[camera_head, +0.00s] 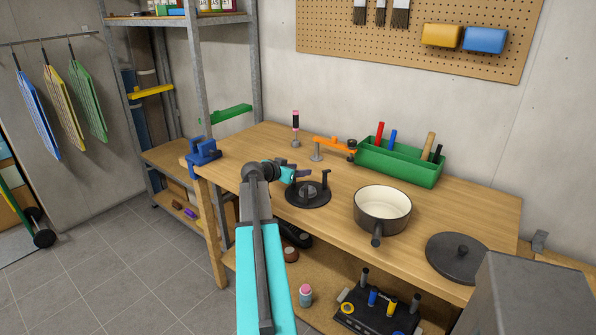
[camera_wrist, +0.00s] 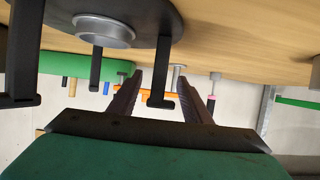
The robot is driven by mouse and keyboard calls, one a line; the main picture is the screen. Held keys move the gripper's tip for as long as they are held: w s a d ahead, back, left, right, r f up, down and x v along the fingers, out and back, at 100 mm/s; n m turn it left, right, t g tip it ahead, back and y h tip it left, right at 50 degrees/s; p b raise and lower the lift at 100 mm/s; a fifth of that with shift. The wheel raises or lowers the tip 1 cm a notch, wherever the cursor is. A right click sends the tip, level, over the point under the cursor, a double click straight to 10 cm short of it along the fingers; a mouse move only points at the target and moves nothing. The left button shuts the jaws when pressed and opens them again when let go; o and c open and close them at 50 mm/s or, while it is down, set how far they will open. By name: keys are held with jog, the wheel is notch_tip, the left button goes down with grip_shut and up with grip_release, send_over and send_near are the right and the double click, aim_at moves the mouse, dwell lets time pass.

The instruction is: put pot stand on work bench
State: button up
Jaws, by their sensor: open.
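The pot stand (camera_head: 308,197) is a dark round plate with upright posts and a grey centre. It rests on the wooden work bench (camera_head: 242,150), left of the pot. My gripper (camera_head: 300,172) is low over the bench at the stand's far side, its jaws apart. In the wrist view the scene is upside down, and the stand (camera_wrist: 140,14) fills the upper left. One stand post appears between the two fingers of my gripper (camera_wrist: 160,80); I cannot tell whether they touch it. The jaws are not closed on anything.
A dark pot (camera_head: 372,217) with a cream inside stands right of the stand, a black lid (camera_head: 457,262) farther right. A green tool tray (camera_head: 400,168), an orange-armed item (camera_head: 335,145) and a blue vise (camera_head: 203,152) are also on the bench. Bare wood shows left of the stand.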

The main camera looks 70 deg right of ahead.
jog(key=b+v, duration=0.2)
jog(key=v, duration=1)
dwell(0.8)
